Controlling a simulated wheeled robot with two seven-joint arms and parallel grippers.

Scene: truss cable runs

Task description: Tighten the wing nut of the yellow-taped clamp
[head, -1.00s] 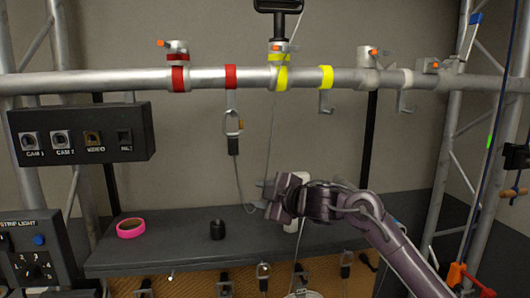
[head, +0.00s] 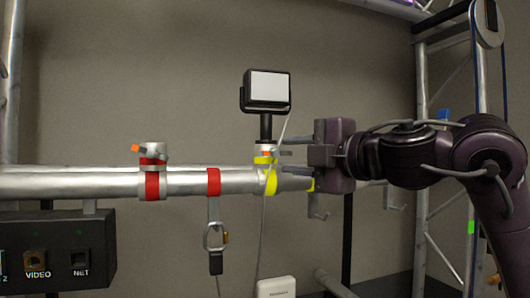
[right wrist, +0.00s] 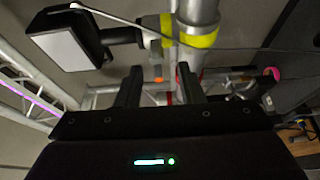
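The yellow-taped clamp (head: 270,181) sits around the horizontal truss pipe in the head view, with a black lamp (head: 267,91) upright on top. Its small orange wing nut (head: 269,153) is on the upper part of the clamp. My right gripper (head: 283,155) is just right of the clamp, fingers pointing left and spread apart at about wing-nut height. In the right wrist view the two fingers (right wrist: 158,84) are open with nothing gripped. I cannot tell whether a finger touches. My left gripper is out of view.
A red-taped clamp (head: 152,180) and a red-taped hanger (head: 213,182) are further left on the pipe (head: 70,183). A thin pale cable (head: 262,235) hangs from the lamp past the clamp. A black connector box (head: 60,250) is lower left.

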